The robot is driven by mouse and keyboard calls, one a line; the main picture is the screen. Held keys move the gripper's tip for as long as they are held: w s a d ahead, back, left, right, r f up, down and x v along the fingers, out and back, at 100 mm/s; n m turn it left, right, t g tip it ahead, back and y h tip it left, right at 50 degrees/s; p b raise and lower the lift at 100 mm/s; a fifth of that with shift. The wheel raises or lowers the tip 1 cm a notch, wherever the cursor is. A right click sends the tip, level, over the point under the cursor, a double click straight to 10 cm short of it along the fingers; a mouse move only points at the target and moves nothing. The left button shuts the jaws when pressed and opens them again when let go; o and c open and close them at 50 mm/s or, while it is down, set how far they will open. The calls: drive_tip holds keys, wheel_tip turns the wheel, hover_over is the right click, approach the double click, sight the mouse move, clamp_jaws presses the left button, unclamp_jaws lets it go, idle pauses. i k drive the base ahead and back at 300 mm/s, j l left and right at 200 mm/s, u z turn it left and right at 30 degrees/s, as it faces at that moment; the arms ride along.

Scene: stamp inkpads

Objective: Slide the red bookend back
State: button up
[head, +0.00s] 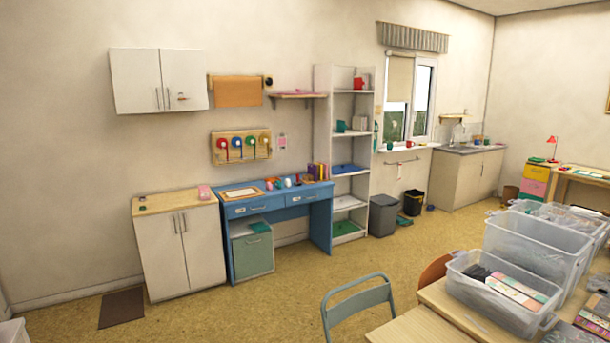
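A small red object (358,83), possibly the red bookend, stands on the top visible shelf of the tall white shelf unit (323,130). It is too small to tell its exact shape. A row of books (318,172) stands upright at the right end of the blue desk (276,203). Small red, blue and white items lie to their left, too small to tell apart. My gripper is not in view.
Open floor (300,275) lies before the desk. A grey folding chair (357,303) and a table with clear plastic bins (535,245) stand at the front right. A grey bin (383,215) stands right of the shelf unit. A white cabinet (180,245) adjoins the desk.

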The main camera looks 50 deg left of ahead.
sight(357, 83)
drive_tip(key=u, duration=1.55)
